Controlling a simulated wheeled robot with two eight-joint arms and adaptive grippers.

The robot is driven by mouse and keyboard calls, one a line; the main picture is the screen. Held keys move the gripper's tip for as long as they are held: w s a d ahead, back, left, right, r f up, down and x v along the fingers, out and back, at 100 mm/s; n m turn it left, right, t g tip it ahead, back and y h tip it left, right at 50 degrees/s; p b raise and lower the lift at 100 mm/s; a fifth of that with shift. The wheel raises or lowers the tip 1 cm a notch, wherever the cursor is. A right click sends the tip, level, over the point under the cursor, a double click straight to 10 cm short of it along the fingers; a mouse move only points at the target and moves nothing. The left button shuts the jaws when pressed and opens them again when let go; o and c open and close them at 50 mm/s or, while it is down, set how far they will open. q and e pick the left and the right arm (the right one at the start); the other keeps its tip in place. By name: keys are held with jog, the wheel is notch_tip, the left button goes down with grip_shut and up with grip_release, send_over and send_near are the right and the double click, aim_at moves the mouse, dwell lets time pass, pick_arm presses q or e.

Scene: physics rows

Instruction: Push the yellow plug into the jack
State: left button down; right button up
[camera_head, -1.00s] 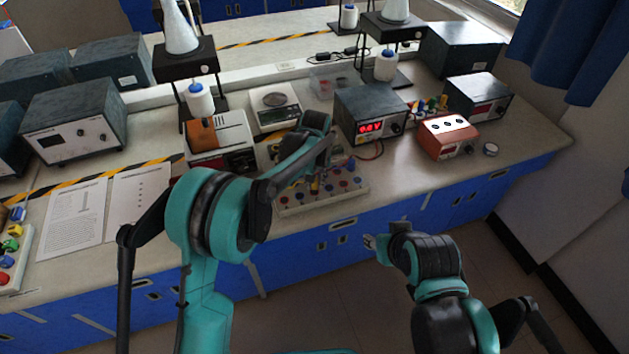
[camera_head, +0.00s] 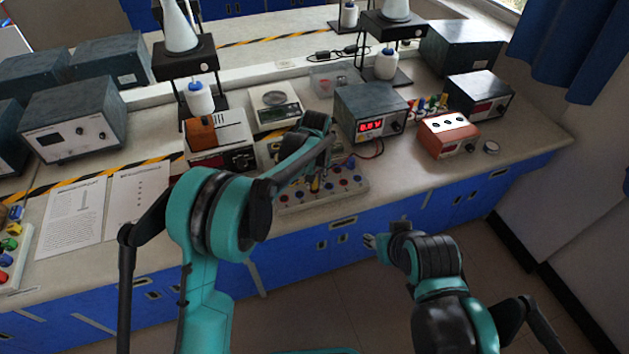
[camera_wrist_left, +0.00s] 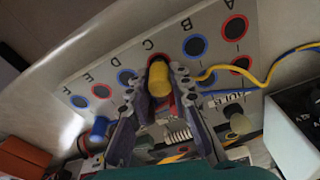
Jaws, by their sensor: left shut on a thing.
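The yellow plug (camera_wrist_left: 159,78) stands between the two fingers of my left gripper (camera_wrist_left: 158,80), which is shut on it. It points at the jack board (camera_wrist_left: 138,52), a pale panel with rows of red- and blue-ringed jacks and letters. The plug is over the jack near the letter C; its tip and that jack are mostly hidden, so I cannot tell how deep it sits. In the head view the yellow plug (camera_head: 315,185) is small, at the board (camera_head: 348,190), below my left wrist. My right gripper (camera_head: 370,242) hangs empty in front of the bench; its finger gap is unclear.
A yellow lead (camera_wrist_left: 265,82) runs at the right of the board in the wrist view, and a blue plug (camera_wrist_left: 98,128) is at the left. A power supply with a red display (camera_head: 371,112) stands behind the board. An orange box (camera_head: 448,137) is to its right.

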pick_arm(q)
jog(key=shift+f+b, duration=0.45)
jog(key=shift+f, duration=0.2)
jog(key=c, duration=0.9)
grip_release()
jog(key=shift+r+p, duration=2.15)
jog(key=shift+r, duration=1.1)
